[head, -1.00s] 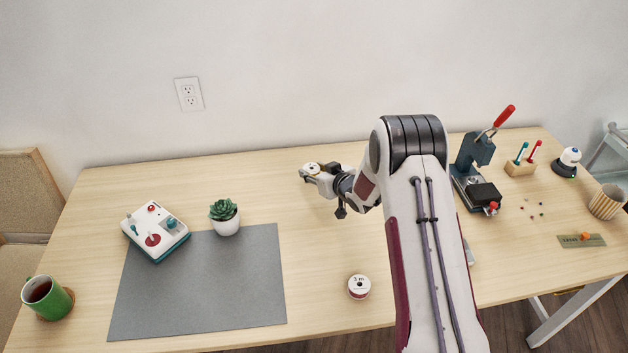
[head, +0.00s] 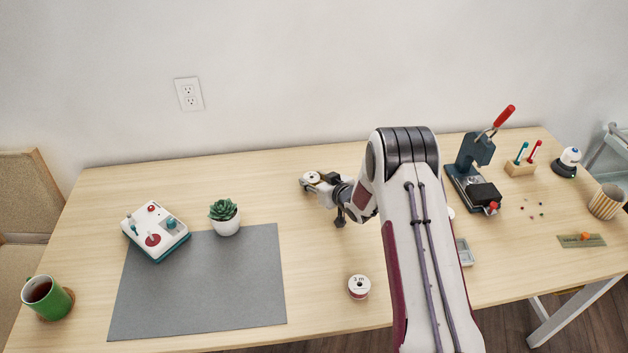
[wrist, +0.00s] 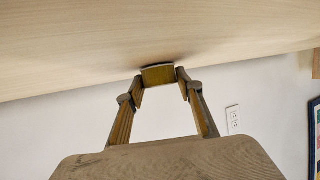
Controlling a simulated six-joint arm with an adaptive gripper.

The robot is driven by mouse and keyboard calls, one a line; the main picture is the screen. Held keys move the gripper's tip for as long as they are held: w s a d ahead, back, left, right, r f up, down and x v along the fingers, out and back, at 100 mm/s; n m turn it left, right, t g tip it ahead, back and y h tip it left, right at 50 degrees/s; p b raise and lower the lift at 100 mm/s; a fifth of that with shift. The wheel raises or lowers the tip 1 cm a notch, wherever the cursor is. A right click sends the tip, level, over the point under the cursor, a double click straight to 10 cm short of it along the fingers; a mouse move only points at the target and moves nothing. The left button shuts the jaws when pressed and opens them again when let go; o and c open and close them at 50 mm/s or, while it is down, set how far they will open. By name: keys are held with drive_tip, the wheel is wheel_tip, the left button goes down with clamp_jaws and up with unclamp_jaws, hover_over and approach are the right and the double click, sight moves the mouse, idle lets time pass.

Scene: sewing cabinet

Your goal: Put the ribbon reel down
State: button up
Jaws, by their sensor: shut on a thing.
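My gripper (head: 307,187) is at the back middle of the table in the head view, low over the wood. It is shut on a small white ribbon reel (head: 312,177). In the wrist view my gripper (wrist: 160,76) has its fingers around a thing mostly hidden between them, close to the table surface. I cannot tell whether the reel touches the table. A second reel (head: 359,286), white with a dark red band and marked "3 m", stands near the table's front edge.
A potted succulent (head: 225,217) and a grey mat (head: 205,285) lie left of my gripper. A white-and-teal device (head: 156,231) and a green mug (head: 45,298) are further left. A press (head: 472,172) stands right of my arm. Wood around the gripper is clear.

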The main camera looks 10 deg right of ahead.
drive_tip(key=shift+f, duration=0.1)
drive_tip(key=o, duration=0.9)
drive_tip(key=shift+o, duration=0.2)
drive_tip(key=shift+v, duration=6)
drive_tip(key=shift+r, duration=0.25)
